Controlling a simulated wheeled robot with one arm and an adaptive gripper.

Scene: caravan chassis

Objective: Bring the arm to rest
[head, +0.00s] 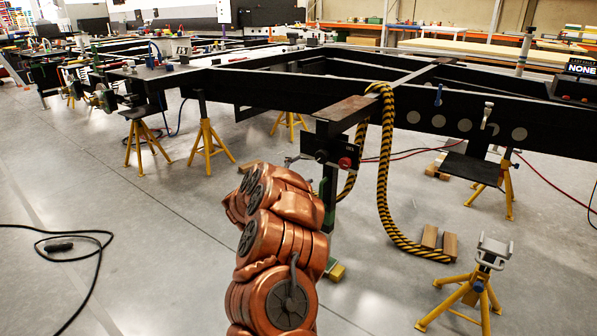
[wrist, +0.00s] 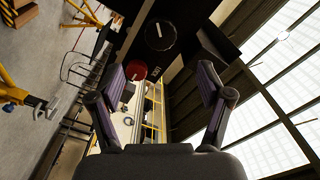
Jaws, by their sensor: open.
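My copper-coloured arm rises folded from the bottom middle of the head view, in front of the black chassis. In the wrist view my gripper (wrist: 161,82) is open, with its two dark fingers wide apart and nothing between them. Beyond the fingers is a black chassis part with a dark round disc (wrist: 160,36) and a red round knob (wrist: 135,70). A red knob (head: 345,163) also shows on the chassis's near end in the head view. My gripper cannot be made out clearly in the head view; the arm seems to hide most of it.
The black chassis (head: 300,92) stands on yellow stands (head: 207,140). A yellow-and-black rope (head: 384,190) hangs from its near end. A separate yellow stand (head: 470,292) is at the lower right. A black cable (head: 75,240) lies on otherwise clear floor at the left.

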